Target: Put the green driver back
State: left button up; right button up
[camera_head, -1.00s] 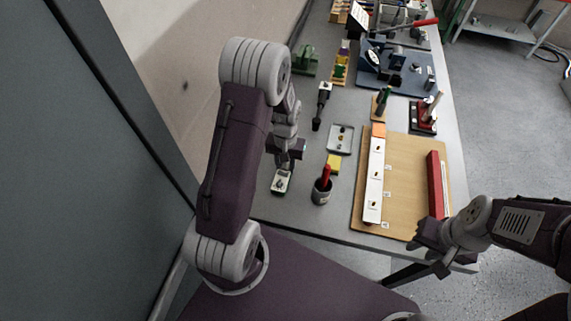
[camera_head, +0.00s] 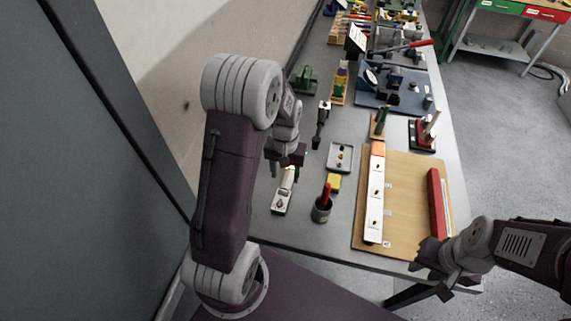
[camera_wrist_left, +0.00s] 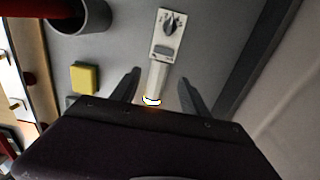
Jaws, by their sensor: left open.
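A dark green upright handle (camera_head: 381,122), perhaps the green driver, stands on a small wooden block behind the wooden board. Its shaft cannot be made out. A grey cup (camera_head: 321,210) near the front edge holds a red-handled tool (camera_head: 326,192). My left gripper (camera_head: 287,162) is open above a pale tester with a dial (camera_head: 284,192). In the left wrist view the open fingers (camera_wrist_left: 160,88) are on either side of the tester's narrow end, with nothing gripped. My right gripper (camera_head: 440,264) is by the table's front right corner; its fingers are unclear.
A yellow block (camera_head: 334,183) and a small grey tray (camera_head: 340,157) lie near the cup. The wooden board (camera_head: 404,200) carries a white strip and a red bar. A black tool (camera_head: 321,125) lies farther back. Bare table lies around the tester.

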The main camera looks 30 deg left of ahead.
aim_at(285, 184)
pick_arm(q)
notch_tip(285, 184, up, 6)
jog(key=s+d+f+m+t, duration=0.1)
jog(key=s+d+f+m, duration=0.1)
jog(key=s+d, duration=0.5)
jog(key=s, duration=0.4)
jog(key=shift+f, duration=0.2)
jog(key=shift+s+d, duration=0.1)
dwell(0.6)
